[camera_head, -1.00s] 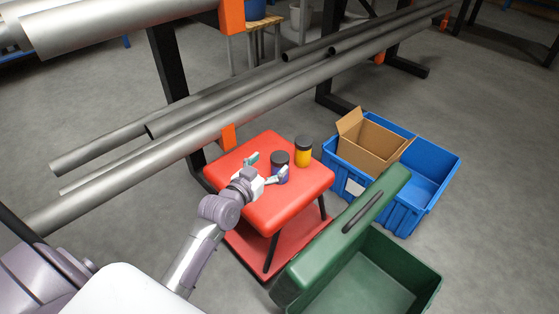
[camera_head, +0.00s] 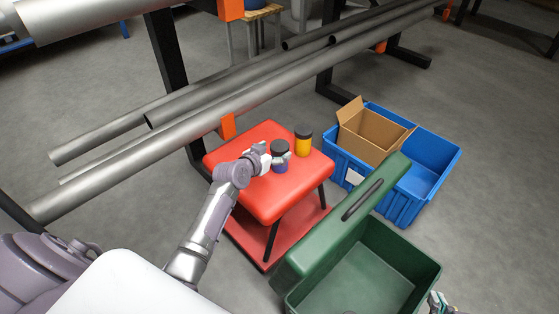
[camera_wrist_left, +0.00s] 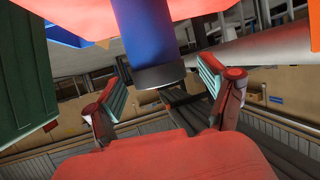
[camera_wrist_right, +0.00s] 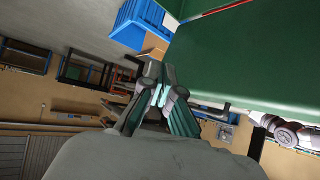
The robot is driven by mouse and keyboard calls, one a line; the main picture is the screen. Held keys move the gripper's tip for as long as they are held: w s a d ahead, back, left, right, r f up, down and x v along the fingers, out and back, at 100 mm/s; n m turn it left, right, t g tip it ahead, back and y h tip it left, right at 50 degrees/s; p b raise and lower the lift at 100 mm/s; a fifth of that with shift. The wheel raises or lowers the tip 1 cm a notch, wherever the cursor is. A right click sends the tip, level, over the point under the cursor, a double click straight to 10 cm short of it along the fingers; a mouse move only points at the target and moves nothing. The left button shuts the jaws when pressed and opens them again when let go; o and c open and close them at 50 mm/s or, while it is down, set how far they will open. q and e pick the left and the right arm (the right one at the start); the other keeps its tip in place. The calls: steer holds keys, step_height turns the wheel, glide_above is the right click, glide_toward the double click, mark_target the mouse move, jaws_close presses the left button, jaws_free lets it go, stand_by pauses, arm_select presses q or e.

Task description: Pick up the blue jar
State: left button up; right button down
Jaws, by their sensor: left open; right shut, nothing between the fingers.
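The blue jar (camera_head: 281,167) with a black lid stands upright on the red stool seat (camera_head: 254,194). My left gripper (camera_head: 277,157) is open at the jar, partly covering it. In the left wrist view, the jar (camera_wrist_left: 145,32) and its dark lid (camera_wrist_left: 159,75) lie between the two spread fingers of the left gripper (camera_wrist_left: 163,82). I see gaps beside the lid, so the fingers do not look closed on it. My right gripper (camera_wrist_right: 158,93) is shut and empty; its tip shows at the lower right of the head view (camera_head: 437,301).
A yellow jar (camera_head: 303,147) with a black lid stands close, to the right of the blue jar. Grey pipes (camera_head: 150,164) on a rack run behind the stool. A green open toolbox (camera_head: 385,192) is in front right. Blue crates (camera_head: 436,163) and a cardboard box (camera_head: 370,140) stand beyond.

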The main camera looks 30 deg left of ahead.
mark_target(283, 146)
arm_select(q)
steer(key=shift+w+d+f, duration=0.1)
steer(key=shift+w+f, duration=0.1)
steer(key=shift+w, duration=0.25)
steer(key=b+x, duration=0.2)
steer(key=x, duration=0.2)
steer(key=shift+w+d+f+b, duration=0.1)
steer(key=shift+w+f+b, duration=0.1)
steer(key=shift+f+b, duration=0.1)
steer(key=shift+w, duration=0.15)
steer(key=shift+r, duration=0.1)
arm_select(e)
steer(key=w+a+r+t+y, duration=0.2)
steer(key=w+r+t, duration=0.3)
steer(key=r, duration=0.5)
steer(key=shift+a+r+t, duration=0.3)
steer(key=shift+a+t, duration=0.15)
steer(key=shift+t, duration=0.75)
arm_select(q)
steer(key=c, duration=1.4)
steer(key=shift+c, duration=0.7)
steer(key=shift+r, duration=0.2)
